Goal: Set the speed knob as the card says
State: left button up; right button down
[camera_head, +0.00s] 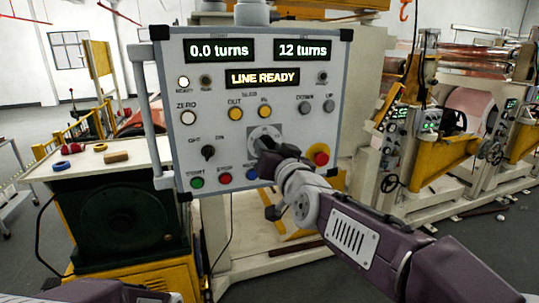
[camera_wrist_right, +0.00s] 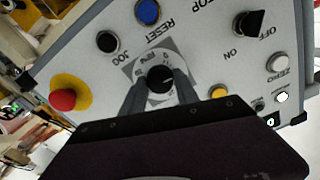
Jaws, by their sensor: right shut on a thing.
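The grey control panel (camera_head: 215,105) stands upright in front of me. The speed knob (camera_wrist_right: 160,78) is black on a round pale dial and sits between the fingers of my right gripper (camera_wrist_right: 158,90), which is shut on it. In the head view the right gripper (camera_head: 268,148) covers most of the knob, and only part of the pale dial (camera_head: 264,131) shows. The dial marks are too small to read. I cannot make out a card in either view. My left gripper is out of view.
The displays read 0.0 turns (camera_head: 217,50), 12 turns (camera_head: 303,50) and LINE READY (camera_head: 262,78). An OFF/ON switch (camera_head: 208,152) and a red emergency button (camera_head: 321,157) flank the knob. A bench (camera_head: 140,150) with tape rolls stands left; machines with copper rolls stand right.

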jog(key=shift+r+m+b, duration=0.15)
jog(key=shift+m+b, duration=1.6)
jog(key=shift+m, duration=6.45)
jog(key=c, duration=1.3)
grip_release()
jog(key=o, duration=0.4)
jog(key=shift+w+a, duration=0.1)
